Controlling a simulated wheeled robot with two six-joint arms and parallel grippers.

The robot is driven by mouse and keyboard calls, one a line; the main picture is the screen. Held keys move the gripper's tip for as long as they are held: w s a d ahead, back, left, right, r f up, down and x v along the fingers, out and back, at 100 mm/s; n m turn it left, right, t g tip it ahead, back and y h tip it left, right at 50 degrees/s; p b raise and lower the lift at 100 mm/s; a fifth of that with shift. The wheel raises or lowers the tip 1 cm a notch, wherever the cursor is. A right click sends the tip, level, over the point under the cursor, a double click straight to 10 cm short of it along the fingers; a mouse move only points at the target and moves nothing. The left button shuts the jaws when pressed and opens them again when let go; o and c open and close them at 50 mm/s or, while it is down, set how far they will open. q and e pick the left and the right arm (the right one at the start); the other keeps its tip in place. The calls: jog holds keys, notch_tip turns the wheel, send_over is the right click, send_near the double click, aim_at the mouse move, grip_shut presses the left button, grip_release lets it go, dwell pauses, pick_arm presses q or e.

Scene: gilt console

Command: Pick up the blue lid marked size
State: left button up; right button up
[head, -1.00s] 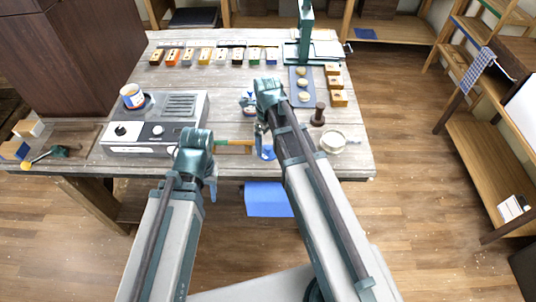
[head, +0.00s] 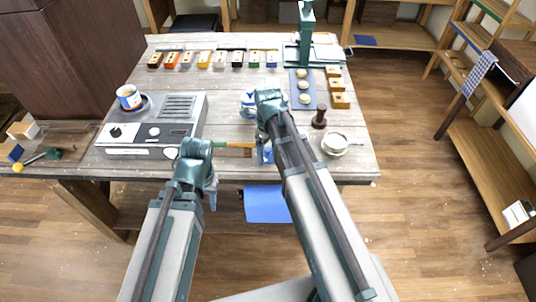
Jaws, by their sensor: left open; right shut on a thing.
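A small blue piece, which looks like the blue lid (head: 268,155), shows at the fingertips of my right gripper (head: 264,148) near the table's front edge. The gripper is shut on it and hides most of it; no marking is legible. I cannot tell whether it is clear of the tabletop. A blue-and-white tin (head: 248,99) stands just behind the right wrist, partly hidden. My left gripper (head: 211,190) is open and empty, at the front edge of the table, left of the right gripper.
A brush with a brown and green handle (head: 236,146) lies between the grippers. A grey hotplate unit (head: 150,133) with a mug (head: 130,97) stands left. A round white dish (head: 335,143) and dark stamp (head: 319,117) stand right. A blue panel (head: 267,204) is below the front edge.

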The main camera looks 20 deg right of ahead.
aim_at(268, 149)
jog(key=shift+r, duration=0.1)
jog(key=shift+r+p, duration=0.5)
jog(key=shift+p, duration=0.15)
notch_tip(268, 149, up, 3)
jog(key=p, duration=0.3)
jog(key=s+a, duration=0.4)
jog(key=a, duration=0.3)
jog(key=s+a, duration=0.3)
jog(key=a, duration=0.4)
jog(key=shift+s+r, duration=0.25)
jog(key=shift+s, duration=0.1)
